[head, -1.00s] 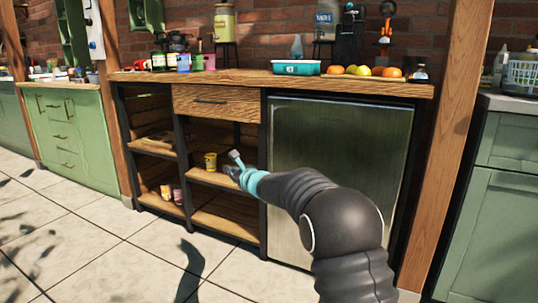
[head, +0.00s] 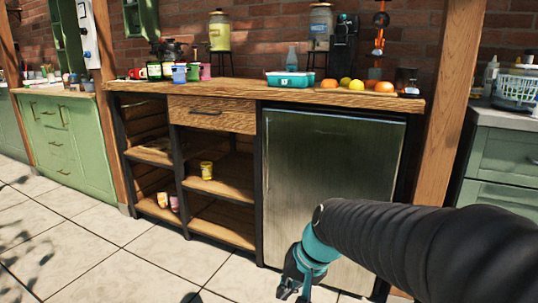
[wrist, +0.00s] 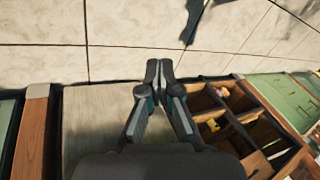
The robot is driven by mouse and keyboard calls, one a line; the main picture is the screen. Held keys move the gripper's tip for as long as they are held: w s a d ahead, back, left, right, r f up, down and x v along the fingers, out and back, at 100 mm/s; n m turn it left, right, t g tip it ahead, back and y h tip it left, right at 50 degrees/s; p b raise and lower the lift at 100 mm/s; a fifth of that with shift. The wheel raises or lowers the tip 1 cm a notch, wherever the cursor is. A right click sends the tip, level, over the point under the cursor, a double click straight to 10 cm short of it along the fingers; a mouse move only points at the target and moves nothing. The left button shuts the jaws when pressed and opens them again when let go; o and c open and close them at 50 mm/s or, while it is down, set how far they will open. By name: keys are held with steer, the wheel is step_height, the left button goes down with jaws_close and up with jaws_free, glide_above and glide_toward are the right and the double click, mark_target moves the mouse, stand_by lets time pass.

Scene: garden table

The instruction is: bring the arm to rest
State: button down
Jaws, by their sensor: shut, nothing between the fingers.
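My gripper (head: 293,285) hangs low in front of the steel fridge door, at the bottom of the head view, its tip pointing down. My dark sleeved arm comes in from the right edge. In the wrist view my gripper (wrist: 158,72) has its two fingers together over the pale floor tiles, with nothing between them.
The wooden cabinet (head: 214,121) has open shelves with a yellow cup (head: 206,170) on one. The fridge door (head: 330,180) is shut behind the arm. The counter (head: 240,88) bears a teal container (head: 290,81) and fruit. Tiled floor (head: 110,245) at the left is clear.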

steer(key=s+d+r+t+h+p, duration=0.1)
steer(key=s+d+r+h+p, duration=0.1)
steer(key=s+d+r, duration=0.2)
steer(key=s+d+r+n+t+h+p, duration=0.1)
steer(key=s+d+r+t+h+p, duration=0.1)
steer(key=s+d+r, duration=0.3)
steer(key=shift+s+d+r+p, duration=0.15)
steer(key=shift+s+d+p, duration=0.45)
steer(key=shift+s+d, duration=1.6)
steer(key=shift+s+a, duration=0.5)
steer(key=shift+a, duration=0.05)
